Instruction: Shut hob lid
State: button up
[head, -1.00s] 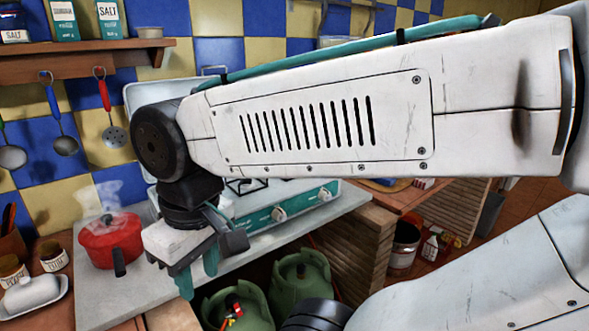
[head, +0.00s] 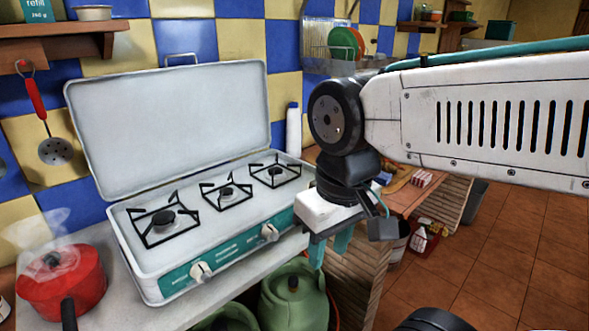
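The hob (head: 215,212) is a white camping stove with a teal front panel and two knobs, standing on the counter. Its lid (head: 172,118) is open, standing up behind the burners and leaning back a little. A wire handle (head: 181,57) shows at the lid's top edge. The three burners are bare, with black pan supports. My gripper (head: 329,252) points down just right of the hob's front right corner, apart from the lid. Its teal fingers are seen at an angle, and the gap between them is unclear. Nothing shows held in it.
A steaming red pot (head: 62,284) stands left of the hob on the counter (head: 222,295). A white bottle (head: 293,130) stands behind the hob's right end. Green gas bottles (head: 294,292) are below the counter. A shelf (head: 70,35) and a hanging skimmer (head: 55,150) are at upper left.

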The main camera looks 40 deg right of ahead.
aim_at(142, 130)
jog(key=z, duration=0.05)
jog(key=k, duration=0.5)
jog(key=z, duration=1.05)
jog(key=i, duration=1)
jog(key=u, duration=1.4)
jog(key=i, duration=0.45)
